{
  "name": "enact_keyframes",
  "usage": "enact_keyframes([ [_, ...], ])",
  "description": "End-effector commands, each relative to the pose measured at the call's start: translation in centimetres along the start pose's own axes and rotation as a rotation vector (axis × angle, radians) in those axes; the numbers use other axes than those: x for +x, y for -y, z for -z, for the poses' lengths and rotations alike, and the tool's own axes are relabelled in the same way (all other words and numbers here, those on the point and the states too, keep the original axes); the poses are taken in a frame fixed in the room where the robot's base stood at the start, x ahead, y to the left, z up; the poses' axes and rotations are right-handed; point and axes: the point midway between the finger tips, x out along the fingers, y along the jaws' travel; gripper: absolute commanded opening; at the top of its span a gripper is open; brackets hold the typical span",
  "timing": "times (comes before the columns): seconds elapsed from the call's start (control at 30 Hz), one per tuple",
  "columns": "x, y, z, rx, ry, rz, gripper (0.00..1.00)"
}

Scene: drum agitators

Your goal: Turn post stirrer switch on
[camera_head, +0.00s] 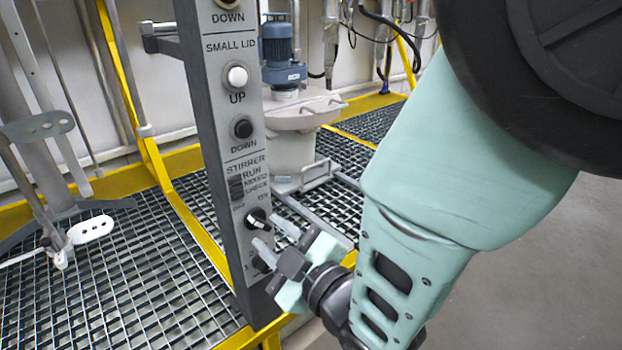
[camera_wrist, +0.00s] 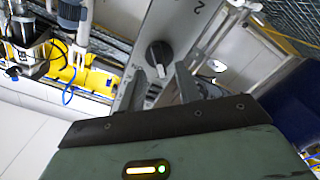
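The grey post (camera_head: 207,150) carries a control panel with a section labelled STIRRER. The stirrer switch (camera_head: 256,218) is a black rotary knob below that label, with a light pointer mark. A black knob (camera_wrist: 158,54) also shows in the wrist view, just beyond my fingertips. My gripper (camera_head: 275,238) is in front of the lower part of the panel, close to the switch. In the wrist view my gripper (camera_wrist: 162,86) has its two fingers apart with nothing between them. The knob lies ahead of the gap, and I see no clear contact. Another dark knob (camera_head: 262,262) is partly hidden behind a finger.
Above the switch are a white UP button (camera_head: 236,76) and a black DOWN button (camera_head: 243,128). Behind the post stands a grey vessel (camera_head: 297,130) with a blue motor (camera_head: 280,50). Yellow-edged grating (camera_head: 120,275) lies left; bare floor (camera_head: 560,270) lies right.

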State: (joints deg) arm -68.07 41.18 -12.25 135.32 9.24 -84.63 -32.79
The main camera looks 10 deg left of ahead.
Motion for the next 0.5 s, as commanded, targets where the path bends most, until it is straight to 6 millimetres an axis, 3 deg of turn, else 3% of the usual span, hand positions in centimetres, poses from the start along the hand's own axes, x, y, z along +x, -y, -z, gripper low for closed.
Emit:
enact_keyframes([
  [0.2,1.9,0.1,0.0,0.001,-0.001,0.0,0.34],
  [0.5,2.2,0.0,0.0,0.001,0.0,0.001,0.34],
])
